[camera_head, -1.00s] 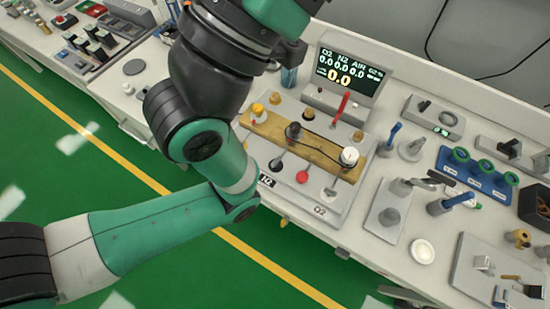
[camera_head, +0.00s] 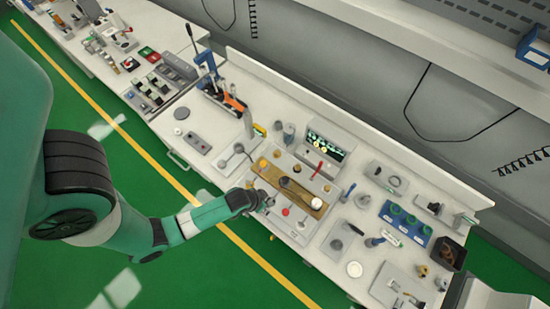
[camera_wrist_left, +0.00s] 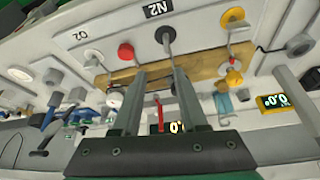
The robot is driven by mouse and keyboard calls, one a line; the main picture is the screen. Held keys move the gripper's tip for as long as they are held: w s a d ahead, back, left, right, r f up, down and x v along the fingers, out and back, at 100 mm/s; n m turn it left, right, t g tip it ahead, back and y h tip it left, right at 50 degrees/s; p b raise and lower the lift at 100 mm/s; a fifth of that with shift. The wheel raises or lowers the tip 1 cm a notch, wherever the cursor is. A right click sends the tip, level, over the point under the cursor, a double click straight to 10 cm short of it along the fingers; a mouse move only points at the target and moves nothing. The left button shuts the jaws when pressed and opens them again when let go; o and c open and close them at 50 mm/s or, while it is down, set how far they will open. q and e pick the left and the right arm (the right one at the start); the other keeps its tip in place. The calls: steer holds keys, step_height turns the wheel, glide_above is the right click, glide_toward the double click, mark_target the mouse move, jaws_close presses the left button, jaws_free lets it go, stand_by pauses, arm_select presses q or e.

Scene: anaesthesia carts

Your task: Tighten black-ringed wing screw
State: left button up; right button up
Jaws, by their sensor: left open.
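A grey panel with a wooden bar (camera_head: 300,193) across it stands on the bench; the bar also shows in the wrist view (camera_wrist_left: 205,72). A dark round knob (camera_head: 284,182) sits on the bar; I cannot make out a wing shape or a black ring. A white knob (camera_head: 316,203) is at the bar's right end, yellow-brown knobs (camera_head: 262,163) at its left. My left gripper (camera_head: 262,203) is at the panel's front left. In the left wrist view its fingers (camera_wrist_left: 160,72) are apart and empty, near a grey lever knob (camera_wrist_left: 169,34) by the N2 label. My right gripper is out of view.
Green floor is in front.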

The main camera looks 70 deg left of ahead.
mark_target(270, 200)
arm_select(q)
steer(key=b+x, duration=0.1)
steer(key=x, duration=0.1)
steer(key=s+b+x, duration=0.1)
steer(key=x, duration=0.2)
steer(key=b+x, duration=0.1)
steer(key=x, duration=0.2)
steer(key=shift+s+a+f+b, duration=0.3)
steer(key=shift+f+b, duration=0.05)
steer(key=shift+f, duration=0.2)
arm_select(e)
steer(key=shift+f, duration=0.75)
arm_select(q)
jaws_close()
